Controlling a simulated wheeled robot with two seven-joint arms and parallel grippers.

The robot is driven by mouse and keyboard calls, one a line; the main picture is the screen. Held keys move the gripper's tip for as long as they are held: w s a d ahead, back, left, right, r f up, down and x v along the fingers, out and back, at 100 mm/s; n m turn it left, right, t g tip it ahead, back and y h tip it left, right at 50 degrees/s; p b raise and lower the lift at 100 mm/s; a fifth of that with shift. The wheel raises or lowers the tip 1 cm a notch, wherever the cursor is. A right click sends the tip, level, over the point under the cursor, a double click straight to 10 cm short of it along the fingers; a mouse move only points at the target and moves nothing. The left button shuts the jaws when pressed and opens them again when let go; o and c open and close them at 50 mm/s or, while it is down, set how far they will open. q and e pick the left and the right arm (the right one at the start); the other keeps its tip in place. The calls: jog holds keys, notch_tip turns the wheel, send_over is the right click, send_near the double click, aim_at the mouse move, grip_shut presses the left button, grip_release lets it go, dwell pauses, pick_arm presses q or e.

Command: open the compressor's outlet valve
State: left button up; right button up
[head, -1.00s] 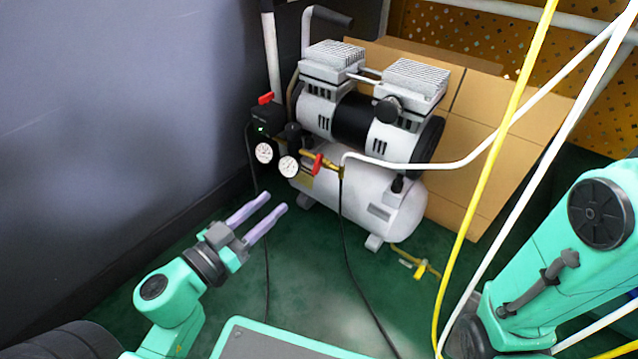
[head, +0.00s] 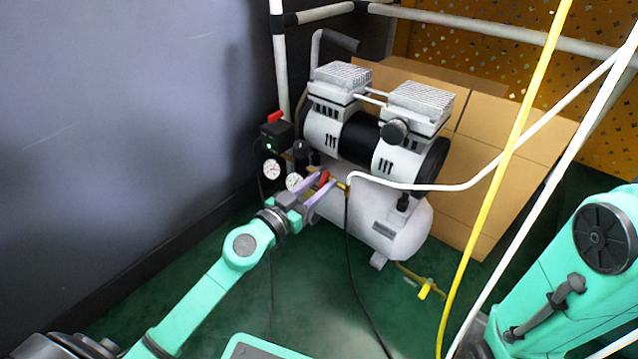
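The compressor (head: 380,210) stands on the green floor, a white tank with a black and white motor on top. Its outlet valve has a small red handle (head: 324,178) on a brass fitting, where the white hose joins at the front. My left gripper (head: 327,180) has reached the valve. Its two lilac fingers are apart, with the red handle showing between their tips. Whether they touch it I cannot tell. The fingers partly cover the valve and a gauge. Only my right arm shows, at the right edge; its gripper is out of view.
A black pressure switch (head: 277,136) with a red knob and two round gauges sit left of the valve. A white hose (head: 430,187) and a yellow hose (head: 508,150) cross on the right. Cardboard boxes (head: 490,150) stand behind; a grey wall (head: 130,120) is at left.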

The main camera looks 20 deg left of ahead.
pick_arm(q)
grip_shut()
